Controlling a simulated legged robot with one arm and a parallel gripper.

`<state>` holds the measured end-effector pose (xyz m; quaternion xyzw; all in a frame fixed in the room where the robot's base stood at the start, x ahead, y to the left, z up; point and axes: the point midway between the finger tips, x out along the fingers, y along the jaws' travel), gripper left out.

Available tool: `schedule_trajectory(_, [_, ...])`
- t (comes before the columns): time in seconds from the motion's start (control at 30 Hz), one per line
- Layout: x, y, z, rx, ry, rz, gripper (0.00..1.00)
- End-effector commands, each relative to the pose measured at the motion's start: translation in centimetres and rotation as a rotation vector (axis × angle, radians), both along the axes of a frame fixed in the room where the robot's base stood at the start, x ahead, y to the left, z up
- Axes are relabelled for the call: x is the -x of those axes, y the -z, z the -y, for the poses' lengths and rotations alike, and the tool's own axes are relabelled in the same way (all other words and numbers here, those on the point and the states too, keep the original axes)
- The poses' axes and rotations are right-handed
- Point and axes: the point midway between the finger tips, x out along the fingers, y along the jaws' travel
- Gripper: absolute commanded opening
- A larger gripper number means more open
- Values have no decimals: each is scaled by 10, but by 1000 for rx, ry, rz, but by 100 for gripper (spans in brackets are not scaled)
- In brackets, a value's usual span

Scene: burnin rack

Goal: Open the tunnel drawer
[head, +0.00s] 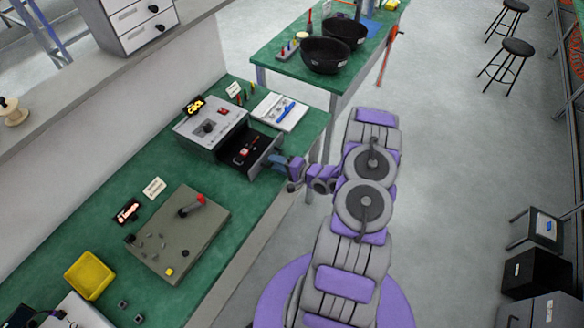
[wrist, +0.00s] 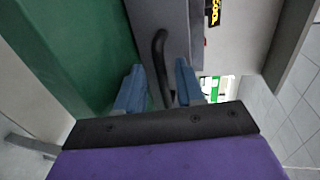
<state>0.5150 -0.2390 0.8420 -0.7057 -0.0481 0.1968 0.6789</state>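The tunnel drawer (head: 262,158) belongs to the grey box (head: 197,128) with a "COOL" sign on the green bench. It stands pulled out toward my arm, and small red and dark items show inside. My gripper (head: 279,163) is at the drawer's front. In the wrist view, the grey drawer front (wrist: 172,22) carries a curved black handle (wrist: 161,62). The two blue fingers of my gripper (wrist: 158,85) are apart, one on each side of the handle, with visible gaps. I see no firm contact between fingers and handle.
A white tray with a blue item (head: 280,111) lies behind the drawer. A grey panel with a red-topped lever (head: 170,240) and a yellow bin (head: 90,275) are on the same bench. Another green table with black bowls (head: 325,55) stands beyond.

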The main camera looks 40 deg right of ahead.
Motion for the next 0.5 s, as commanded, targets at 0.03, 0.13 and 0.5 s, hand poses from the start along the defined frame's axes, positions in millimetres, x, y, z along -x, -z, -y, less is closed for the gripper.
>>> schedule_trajectory(0.03, [4,-2,3,0,4,0,37])
schedule_trajectory(0.13, [17,-5,8,0,6,0,37])
schedule_trajectory(0.5, [78,-19,29,2,5,0,37])
